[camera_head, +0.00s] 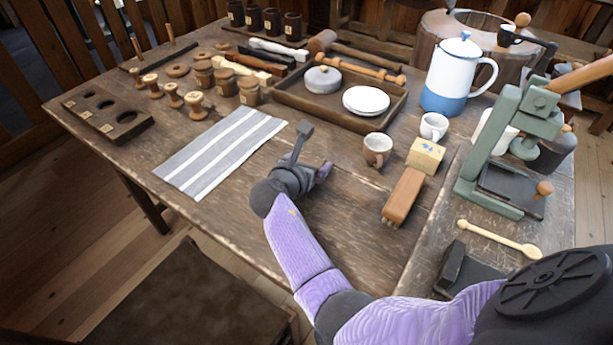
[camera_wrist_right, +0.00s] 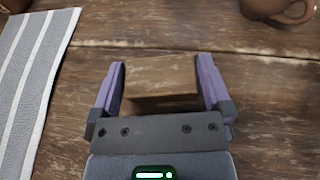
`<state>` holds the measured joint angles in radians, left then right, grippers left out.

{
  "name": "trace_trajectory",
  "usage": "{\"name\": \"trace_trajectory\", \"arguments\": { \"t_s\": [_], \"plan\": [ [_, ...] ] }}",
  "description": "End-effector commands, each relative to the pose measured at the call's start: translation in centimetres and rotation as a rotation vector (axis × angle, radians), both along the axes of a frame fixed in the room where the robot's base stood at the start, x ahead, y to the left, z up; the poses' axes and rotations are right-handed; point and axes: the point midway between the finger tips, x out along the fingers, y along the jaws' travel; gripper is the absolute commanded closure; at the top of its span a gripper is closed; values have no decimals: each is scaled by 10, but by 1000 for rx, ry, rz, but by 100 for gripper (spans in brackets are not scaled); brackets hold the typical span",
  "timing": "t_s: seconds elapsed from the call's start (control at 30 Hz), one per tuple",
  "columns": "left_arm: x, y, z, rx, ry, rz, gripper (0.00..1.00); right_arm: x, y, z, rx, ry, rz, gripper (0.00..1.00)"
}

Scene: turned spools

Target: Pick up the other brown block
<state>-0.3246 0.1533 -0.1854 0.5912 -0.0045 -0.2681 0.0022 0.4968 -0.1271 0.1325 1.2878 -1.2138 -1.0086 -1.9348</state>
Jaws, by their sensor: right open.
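A brown wooden block (camera_wrist_right: 160,77) lies on the table in the right wrist view, between the two fingers of my right gripper (camera_wrist_right: 160,88). The fingers are open, with a small gap visible on each side of the block. In the head view my right gripper (camera_head: 312,160) is low over the middle of the table, right of the striped cloth. The block is not clearly visible there, as the gripper covers that spot. My left gripper is not in view.
A grey striped cloth (camera_head: 222,150) lies left of the gripper. A brown cup (camera_head: 377,148), a brush (camera_head: 403,197) and a yellowish block (camera_head: 425,155) stand to the right. A wooden tray (camera_head: 340,116) is behind. A green press (camera_head: 505,150) is at far right.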

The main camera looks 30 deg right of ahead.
Motion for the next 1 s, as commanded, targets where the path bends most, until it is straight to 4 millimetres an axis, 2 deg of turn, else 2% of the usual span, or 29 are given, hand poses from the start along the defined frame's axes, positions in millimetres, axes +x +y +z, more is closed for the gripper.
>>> {"name": "trace_trajectory", "arguments": {
  "t_s": [0.03, 0.23, 0.27, 0.57, 0.8, 0.87, 1.0],
  "plan": [
    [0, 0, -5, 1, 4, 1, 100, 2, -3, -4, 0, -1, 0, 0],
    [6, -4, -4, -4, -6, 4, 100, 3, -4, 1, 1, -3, 1, 0],
    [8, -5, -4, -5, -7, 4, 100, 3, -4, 1, 1, -3, 1, 4],
    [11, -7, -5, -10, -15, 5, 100, 2, -3, 1, 1, -2, 1, 68],
    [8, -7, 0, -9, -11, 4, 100, 2, -3, 6, 1, -3, 1, 69],
    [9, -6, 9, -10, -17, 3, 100, 3, -3, 19, 0, -5, 0, 69],
    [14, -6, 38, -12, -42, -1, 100, 3, -3, 63, 1, -10, 1, 69]
  ]
}}
